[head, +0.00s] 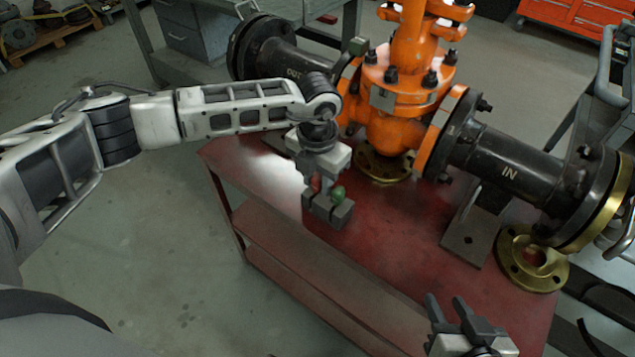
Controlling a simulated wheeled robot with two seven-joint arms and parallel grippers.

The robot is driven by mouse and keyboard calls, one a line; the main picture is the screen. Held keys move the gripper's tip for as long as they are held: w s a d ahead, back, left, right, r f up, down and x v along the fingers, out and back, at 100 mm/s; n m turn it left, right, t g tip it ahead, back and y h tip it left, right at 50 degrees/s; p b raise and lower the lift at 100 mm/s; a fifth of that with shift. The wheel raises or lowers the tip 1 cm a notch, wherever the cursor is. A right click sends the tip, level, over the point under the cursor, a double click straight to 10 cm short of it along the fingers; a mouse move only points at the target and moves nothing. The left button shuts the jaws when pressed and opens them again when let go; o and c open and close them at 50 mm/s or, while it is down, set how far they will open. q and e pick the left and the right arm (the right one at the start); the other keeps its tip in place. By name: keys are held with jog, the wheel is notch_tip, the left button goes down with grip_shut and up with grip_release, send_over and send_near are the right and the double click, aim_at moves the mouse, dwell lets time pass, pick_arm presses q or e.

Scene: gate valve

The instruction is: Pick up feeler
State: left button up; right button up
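I cannot make out a clear feeler in the head view. A small green rounded piece (338,194) and a small red piece (315,182) show at the fingers of my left gripper (327,208); I cannot tell whether either belongs to the feeler. My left gripper points down over the red table top, in front of the orange valve (385,115). Its fingers look close together, but what is between them is hidden. My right gripper (452,308) is at the bottom, near the table's front edge, with its fingers apart and nothing seen between them.
The red table (390,240) carries the valve, whose black pipes (515,170) reach to both sides. A brass flange (533,258) and a grey metal bracket (470,235) stand at the right. The table top's front middle is mostly clear.

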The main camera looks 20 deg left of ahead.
pick_arm(q)
jog(key=shift+c, duration=0.3)
grip_shut()
jog(key=shift+r, duration=0.2)
jog(key=shift+r, duration=0.25)
notch_tip(320, 180, up, 6)
jog(key=shift+r, duration=0.2)
jog(key=s+a+b, duration=0.1)
jog(key=s+a, duration=0.2)
jog(key=s, duration=0.5)
jog(key=s+a+b, duration=0.1)
jog(key=s+a, duration=0.2)
jog(key=s, duration=0.6)
